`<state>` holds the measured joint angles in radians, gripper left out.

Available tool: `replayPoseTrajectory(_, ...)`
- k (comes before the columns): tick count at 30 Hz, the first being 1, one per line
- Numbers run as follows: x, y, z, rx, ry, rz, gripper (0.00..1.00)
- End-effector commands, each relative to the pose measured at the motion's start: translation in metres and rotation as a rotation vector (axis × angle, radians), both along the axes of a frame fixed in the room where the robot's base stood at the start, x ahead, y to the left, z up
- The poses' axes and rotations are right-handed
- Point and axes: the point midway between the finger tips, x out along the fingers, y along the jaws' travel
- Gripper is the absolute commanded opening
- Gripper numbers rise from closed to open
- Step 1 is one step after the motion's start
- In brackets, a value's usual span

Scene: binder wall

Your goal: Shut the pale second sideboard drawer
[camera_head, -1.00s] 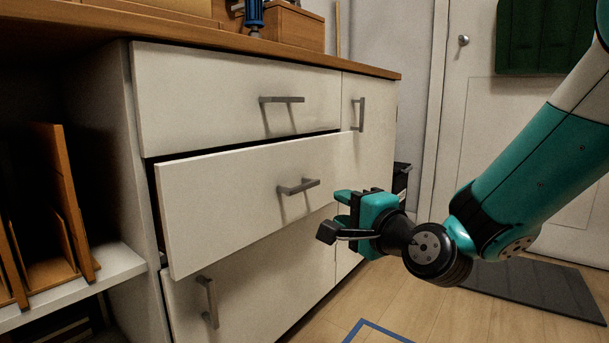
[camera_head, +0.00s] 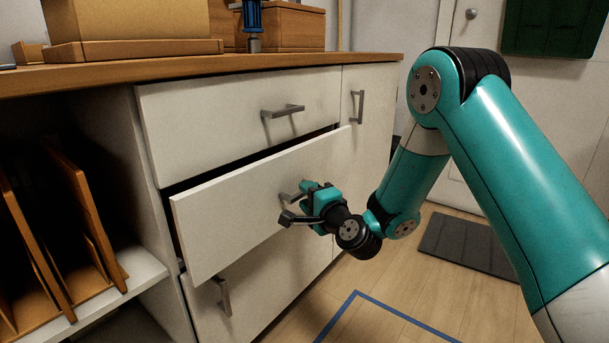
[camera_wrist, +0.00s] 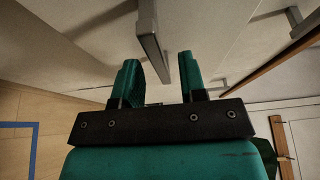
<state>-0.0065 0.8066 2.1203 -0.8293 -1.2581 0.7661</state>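The pale second sideboard drawer (camera_head: 235,208) stands partly open, its front sticking out from the cabinet with a dark gap along its top and left side. Its grey bar handle (camera_head: 290,198) is partly hidden behind my gripper (camera_head: 299,203). In the wrist view the handle (camera_wrist: 152,45) lies just ahead of the fingertips, in line with the space between them. My gripper (camera_wrist: 162,75) is open, with its two teal fingers apart and nothing held. I cannot tell whether a finger touches the handle or drawer front.
The top drawer (camera_head: 230,115) and the lower front (camera_head: 260,275) with its upright handle look shut. Boxes (camera_head: 140,25) stand on the wooden top (camera_head: 200,72). Left is an open shelf with wooden dividers (camera_head: 75,225). Floor (camera_head: 400,290) is clear, with blue tape and a dark mat (camera_head: 470,243).

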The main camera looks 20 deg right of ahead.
Motion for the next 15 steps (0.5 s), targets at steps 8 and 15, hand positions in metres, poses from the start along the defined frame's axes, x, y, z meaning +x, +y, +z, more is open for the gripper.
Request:
replayPoseTrajectory(8, 0.018, 0.004, 0.003, 0.000, 0.001, 0.000, 0.38)
replayPoseTrajectory(15, 0.022, 0.005, 0.000, 0.000, 0.000, 0.000, 0.38)
